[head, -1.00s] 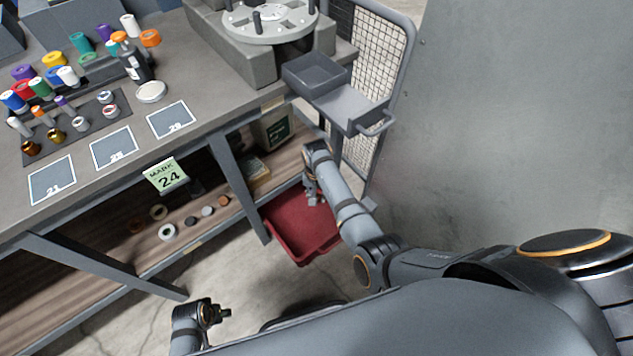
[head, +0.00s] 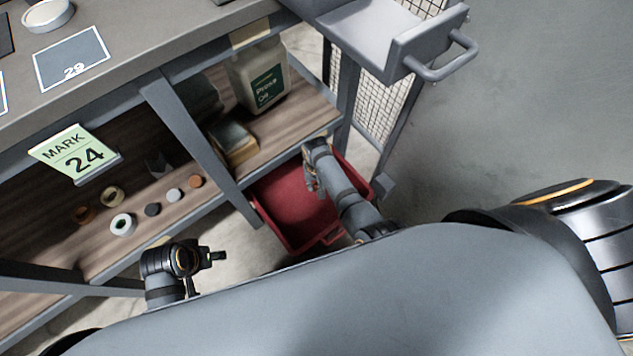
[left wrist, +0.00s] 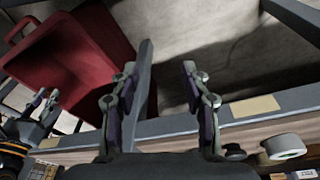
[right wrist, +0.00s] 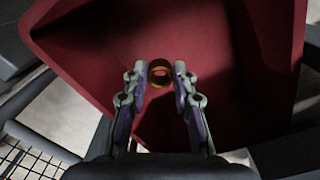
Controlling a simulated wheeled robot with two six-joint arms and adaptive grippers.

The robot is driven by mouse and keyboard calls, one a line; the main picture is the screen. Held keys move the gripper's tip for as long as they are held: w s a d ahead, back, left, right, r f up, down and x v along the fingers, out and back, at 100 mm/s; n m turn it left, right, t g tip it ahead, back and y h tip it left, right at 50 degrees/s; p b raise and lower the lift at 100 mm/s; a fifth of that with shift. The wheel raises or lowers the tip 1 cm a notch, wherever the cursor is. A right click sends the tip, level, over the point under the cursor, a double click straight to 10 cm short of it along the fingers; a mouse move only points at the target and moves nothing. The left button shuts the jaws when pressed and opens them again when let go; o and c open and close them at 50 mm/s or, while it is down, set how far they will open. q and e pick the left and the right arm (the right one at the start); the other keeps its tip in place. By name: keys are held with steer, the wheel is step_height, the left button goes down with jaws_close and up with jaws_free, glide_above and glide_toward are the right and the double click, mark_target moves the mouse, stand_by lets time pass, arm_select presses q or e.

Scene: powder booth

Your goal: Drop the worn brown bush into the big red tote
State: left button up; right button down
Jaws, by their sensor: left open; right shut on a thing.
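The worn brown bush (right wrist: 160,73) is a small brown-gold ring. In the right wrist view it sits between the fingertips of my right gripper (right wrist: 168,85), which is shut on it. Behind it is the inside of the big red tote (right wrist: 95,65). In the head view my right gripper (head: 313,184) is over the tote (head: 290,205), which stands on the floor beside the bench; the bush cannot be made out there. My left gripper (head: 214,258) is open and empty near the lower shelf, and its spread fingers show in the left wrist view (left wrist: 160,85).
The lower shelf (head: 190,212) holds several small rings and discs, a white jug (head: 262,78) and a box (head: 232,140). A green card (head: 75,153) reads "MARK 24". A bench leg (head: 200,150) stands left of the tote. A mesh cart (head: 378,95) is behind it.

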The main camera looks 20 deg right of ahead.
arm_select(q)
steer(key=f+t+b, duration=0.1)
steer(key=d+f+t+b, duration=0.1)
steer(key=w+d+f+h+b, duration=0.1)
steer(key=f+b, duration=0.1)
steer(key=shift+w+f+t, duration=0.1)
steer(key=shift+t, duration=0.3)
arm_select(e)
step_height(320, 180, down, 5)
steer(key=shift+r, duration=0.15)
steer(key=c, duration=1)
jaws_free()
